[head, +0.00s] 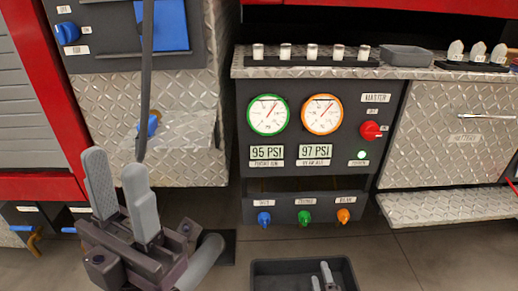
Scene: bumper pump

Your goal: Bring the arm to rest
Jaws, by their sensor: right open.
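The pump panel (308,220) stands in the middle, with a green-rimmed gauge (267,115) and an orange-rimmed gauge (322,114). Its displays read 95 PSI and 97 PSI.
The dark tray (262,267) is low at the bottom middle. A red knob (371,130) and a lit green lamp (361,155) are on the panel. Blue, green and orange knobs hang below. Floor shows at right.

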